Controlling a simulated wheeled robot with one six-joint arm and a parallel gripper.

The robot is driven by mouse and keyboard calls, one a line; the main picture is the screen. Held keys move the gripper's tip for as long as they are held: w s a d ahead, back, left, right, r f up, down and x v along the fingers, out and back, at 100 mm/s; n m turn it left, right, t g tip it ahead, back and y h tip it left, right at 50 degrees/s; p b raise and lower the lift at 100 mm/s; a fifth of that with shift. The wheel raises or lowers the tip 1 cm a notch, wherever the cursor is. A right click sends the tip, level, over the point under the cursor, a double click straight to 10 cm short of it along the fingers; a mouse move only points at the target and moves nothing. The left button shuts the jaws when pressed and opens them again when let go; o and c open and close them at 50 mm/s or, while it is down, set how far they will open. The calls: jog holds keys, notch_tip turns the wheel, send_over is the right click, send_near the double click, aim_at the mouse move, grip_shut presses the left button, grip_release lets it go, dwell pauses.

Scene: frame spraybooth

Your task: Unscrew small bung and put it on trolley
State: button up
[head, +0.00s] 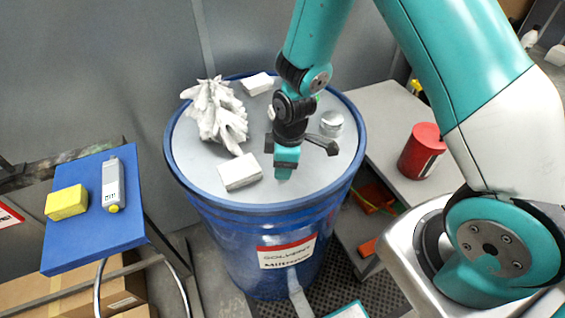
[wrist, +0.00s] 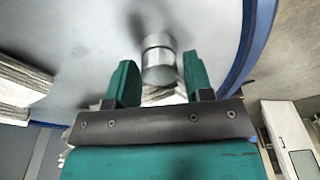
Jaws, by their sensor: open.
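The small bung (head: 331,123) is a short silver cylinder standing on the grey lid of a blue drum (head: 250,225), near the lid's right side. My gripper (head: 288,165) points down over the lid, to the left of the bung and nearer the front in the head view. In the wrist view the bung (wrist: 159,52) shows ahead of the gap between the two green fingers (wrist: 158,82). The fingers are open and hold nothing. I cannot tell which of two surfaces is the trolley: a blue-topped stand (head: 125,225) at left or a grey table (head: 385,110) at right.
A crumpled white clump (head: 217,115) and white blocks (head: 240,171) (head: 257,83) lie on the lid. A yellow sponge (head: 66,202) and a grey bottle (head: 113,184) are on the blue top. A red can (head: 421,152) stands on the grey table, which has free room behind it.

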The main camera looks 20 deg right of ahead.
jog(key=m, duration=0.6)
jog(key=shift+m+t, duration=0.3)
jog(key=c, duration=0.6)
jog(key=n, duration=0.4)
jog(key=shift+n, duration=0.4)
jog(key=shift+n, duration=0.4)
jog(key=n+g, duration=0.1)
jog(key=n, duration=0.2)
jog(key=shift+n, duration=0.4)
jog(key=shift+n, duration=1)
jog(key=n, duration=0.2)
jog(key=shift+n+g, duration=0.3)
